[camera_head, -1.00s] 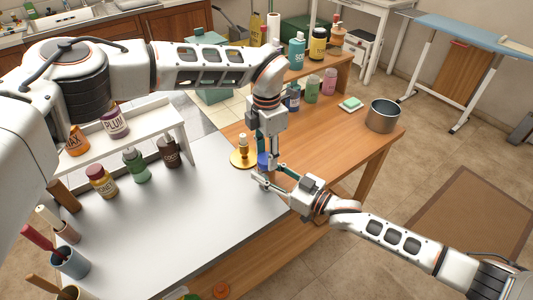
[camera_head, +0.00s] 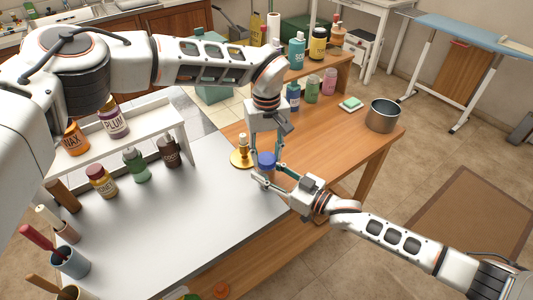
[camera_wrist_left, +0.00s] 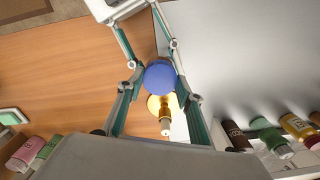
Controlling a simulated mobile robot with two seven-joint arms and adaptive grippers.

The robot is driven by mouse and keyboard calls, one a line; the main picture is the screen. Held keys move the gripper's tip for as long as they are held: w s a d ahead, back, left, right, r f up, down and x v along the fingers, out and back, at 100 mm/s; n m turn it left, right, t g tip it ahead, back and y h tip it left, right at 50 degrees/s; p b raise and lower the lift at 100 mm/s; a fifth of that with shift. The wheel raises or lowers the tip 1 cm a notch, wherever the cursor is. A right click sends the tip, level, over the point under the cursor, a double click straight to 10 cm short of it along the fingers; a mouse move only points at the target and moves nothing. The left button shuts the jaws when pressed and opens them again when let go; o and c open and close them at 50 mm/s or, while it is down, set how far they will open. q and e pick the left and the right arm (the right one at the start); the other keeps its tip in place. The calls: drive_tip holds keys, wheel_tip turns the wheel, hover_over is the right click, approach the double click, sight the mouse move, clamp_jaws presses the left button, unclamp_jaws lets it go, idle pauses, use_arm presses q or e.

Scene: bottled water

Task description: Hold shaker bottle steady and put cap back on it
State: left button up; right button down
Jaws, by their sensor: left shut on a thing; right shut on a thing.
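My right gripper (camera_head: 266,180) reaches in from the right just below the cap and is shut on the shaker bottle. The bottle's body is almost wholly hidden by the cap and the fingers. I cannot tell whether the cap is seated on its neck.
A gold dish with a small gold-and-white piece (camera_head: 242,157) stands close to the left of the cap. Several bottles stand along the white shelf (camera_head: 160,118) at left. A metal pot (camera_head: 382,116) stands on the wooden table. The middle of the grey worktop (camera_head: 190,220) is clear.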

use_arm(q)
drive_tip(key=shift+m, duration=0.7)
drive_tip(key=o, duration=0.7)
drive_tip(key=shift+o, duration=0.2)
wheel_tip(320, 180, up, 12)
use_arm(e)
drive_tip(key=c, duration=1.2)
unclamp_jaws()
drive_tip(key=shift+c, duration=0.2)
